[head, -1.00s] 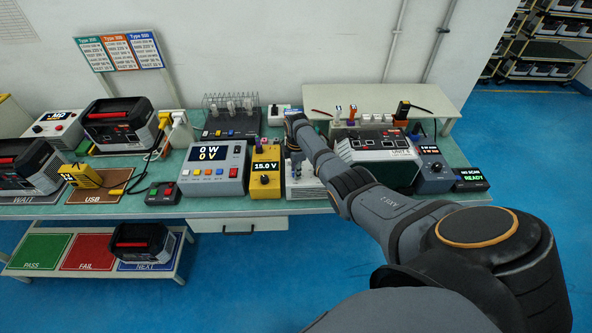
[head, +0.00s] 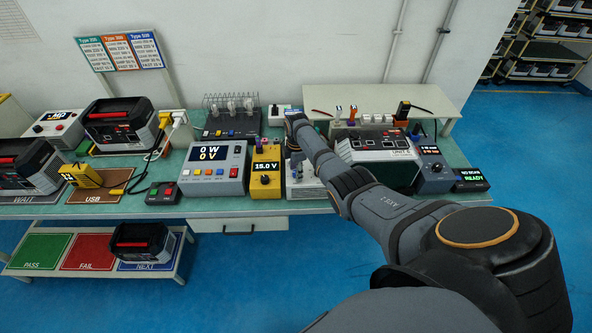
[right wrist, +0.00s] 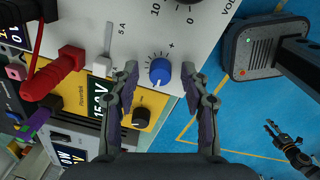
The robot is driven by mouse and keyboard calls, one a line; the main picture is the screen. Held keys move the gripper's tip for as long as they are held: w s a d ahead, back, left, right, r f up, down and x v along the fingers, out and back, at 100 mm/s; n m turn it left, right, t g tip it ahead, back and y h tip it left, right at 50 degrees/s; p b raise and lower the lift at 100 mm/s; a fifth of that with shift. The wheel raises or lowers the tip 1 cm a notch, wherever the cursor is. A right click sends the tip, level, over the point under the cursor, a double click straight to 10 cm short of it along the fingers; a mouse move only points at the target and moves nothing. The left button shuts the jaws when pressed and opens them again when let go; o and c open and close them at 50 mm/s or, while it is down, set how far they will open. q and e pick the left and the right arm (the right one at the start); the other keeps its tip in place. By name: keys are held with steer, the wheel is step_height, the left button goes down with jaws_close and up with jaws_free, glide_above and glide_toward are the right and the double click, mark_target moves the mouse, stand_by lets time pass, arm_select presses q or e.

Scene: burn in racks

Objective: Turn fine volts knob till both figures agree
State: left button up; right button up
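A blue knob (right wrist: 160,71) with a plus mark beside it sits on a pale grey panel (right wrist: 205,22) in the right wrist view. My right gripper (right wrist: 159,76) is open, with one finger on each side of the knob and a gap on both sides. Beside that unit, a yellow box (head: 265,162) reads 15.0 V. A grey meter (head: 214,167) reads 0 W and 0 V. My left gripper (right wrist: 286,138) appears small in the right wrist view.
A larger knob (right wrist: 188,3) marked VOLTS is partly cut off above the blue one. A black knob (right wrist: 141,117) on the yellow box lies near the left finger.

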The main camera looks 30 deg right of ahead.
steer(key=shift+r, duration=0.1)
step_height(320, 180, up, 12)
steer(key=shift+s, duration=0.2)
stand_by(0.5)
